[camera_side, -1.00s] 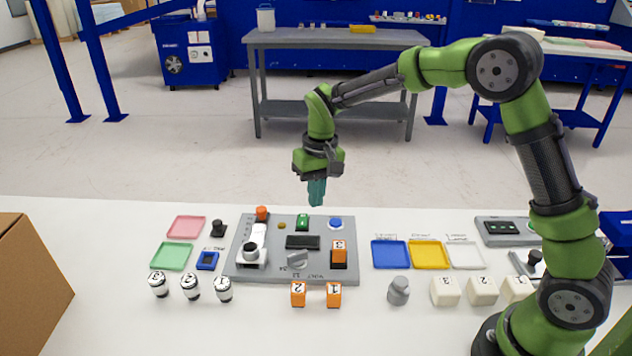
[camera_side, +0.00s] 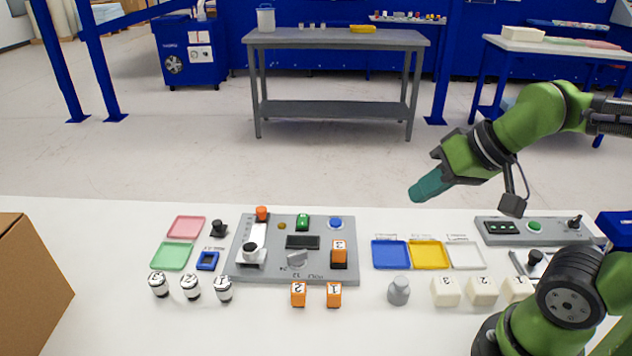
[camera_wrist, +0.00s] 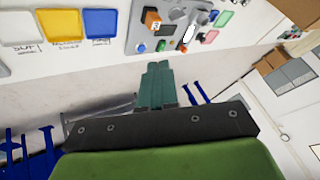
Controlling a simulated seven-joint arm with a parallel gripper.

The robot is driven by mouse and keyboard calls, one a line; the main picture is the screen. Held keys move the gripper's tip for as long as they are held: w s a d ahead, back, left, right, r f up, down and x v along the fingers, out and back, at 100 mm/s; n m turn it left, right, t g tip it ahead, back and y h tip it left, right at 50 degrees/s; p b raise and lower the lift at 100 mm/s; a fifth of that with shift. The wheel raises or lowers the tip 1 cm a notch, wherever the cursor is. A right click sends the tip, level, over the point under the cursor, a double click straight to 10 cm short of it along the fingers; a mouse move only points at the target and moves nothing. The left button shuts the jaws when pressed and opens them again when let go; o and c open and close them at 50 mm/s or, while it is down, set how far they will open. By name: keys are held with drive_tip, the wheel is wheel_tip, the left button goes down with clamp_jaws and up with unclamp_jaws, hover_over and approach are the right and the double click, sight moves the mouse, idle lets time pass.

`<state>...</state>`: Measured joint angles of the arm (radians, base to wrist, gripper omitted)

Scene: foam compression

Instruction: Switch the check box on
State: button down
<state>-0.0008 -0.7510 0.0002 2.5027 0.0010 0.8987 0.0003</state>
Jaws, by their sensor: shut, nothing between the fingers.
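My gripper (camera_side: 415,194) hangs in the air above and behind the coloured trays, tilted with its teal fingers pointing down and left. The fingers are shut and empty, and they also show together in the wrist view (camera_wrist: 157,85). A grey control box (camera_side: 488,240) at the back right of the table has a black strip of small round features, a green button (camera_side: 534,226) and a small dark lever (camera_side: 575,222). No label naming it the check box is readable. My gripper is left of this box and well above it, touching nothing.
A larger grey panel (camera_side: 270,272) with coloured buttons and a knob stands left of centre. Blue (camera_side: 390,254), yellow (camera_side: 429,254) and white (camera_side: 466,255) trays lie between the two. Orange blocks, white cubes and a grey weight (camera_side: 398,290) stand in front. A cardboard box (camera_side: 30,285) is at left.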

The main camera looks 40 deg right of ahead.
drive_tip(key=n+g+h, duration=0.2)
drive_tip(key=n+g, duration=0.5)
drive_tip(key=n, duration=0.6)
hover_over(302, 223)
wheel_tip(302, 223, down, 7)
drive_tip(key=shift+d+r, duration=0.1)
drive_tip(key=shift+r, duration=0.1)
wheel_tip(302, 223, down, 14)
drive_tip(key=shift+f, duration=0.1)
